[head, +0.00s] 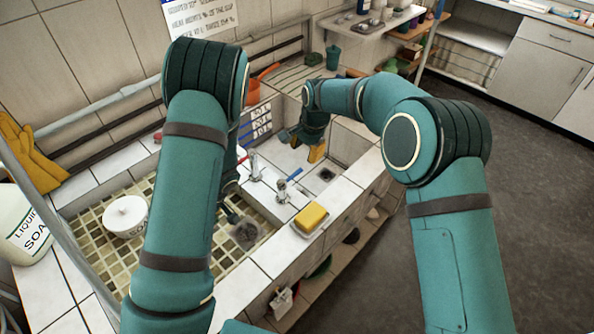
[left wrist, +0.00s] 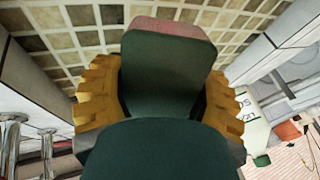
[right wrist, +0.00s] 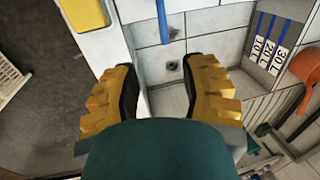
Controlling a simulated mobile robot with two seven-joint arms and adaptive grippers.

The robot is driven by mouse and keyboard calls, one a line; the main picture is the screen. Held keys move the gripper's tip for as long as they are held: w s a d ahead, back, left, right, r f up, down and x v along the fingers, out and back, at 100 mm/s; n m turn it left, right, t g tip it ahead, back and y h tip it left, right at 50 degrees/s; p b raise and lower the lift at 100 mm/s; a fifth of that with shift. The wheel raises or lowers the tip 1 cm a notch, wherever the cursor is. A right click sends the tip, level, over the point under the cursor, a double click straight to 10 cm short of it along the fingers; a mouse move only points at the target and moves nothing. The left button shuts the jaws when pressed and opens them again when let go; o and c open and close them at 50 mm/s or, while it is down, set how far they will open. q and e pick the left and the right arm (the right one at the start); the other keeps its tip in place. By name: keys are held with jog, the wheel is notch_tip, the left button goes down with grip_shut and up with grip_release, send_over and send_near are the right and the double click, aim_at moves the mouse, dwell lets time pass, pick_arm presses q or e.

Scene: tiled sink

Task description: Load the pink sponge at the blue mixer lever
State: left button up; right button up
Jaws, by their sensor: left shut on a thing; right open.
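My left gripper (left wrist: 160,85) is shut on a dark green block with a pink edge, apparently the pink sponge (left wrist: 170,27), seen in the left wrist view against the tiled basin. In the head view my left arm hides most of that gripper and the sponge. The blue mixer lever (head: 294,174) tops the nearer tap (head: 282,191) on the divider between the basins; a blue rod, likely this lever, shows in the right wrist view (right wrist: 162,22). My right gripper (head: 303,147) is open and empty over the right basin, beyond the lever.
A yellow sponge (head: 311,217) lies on the front ledge. A second tap (head: 254,168) with a red lever stands behind. A soap jug (head: 25,225) stands far left.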

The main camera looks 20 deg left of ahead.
aim_at(297, 172)
jog(key=x, duration=1.1)
jog(key=shift+a+f, duration=0.15)
jog(key=shift+a, duration=0.15)
grip_shut()
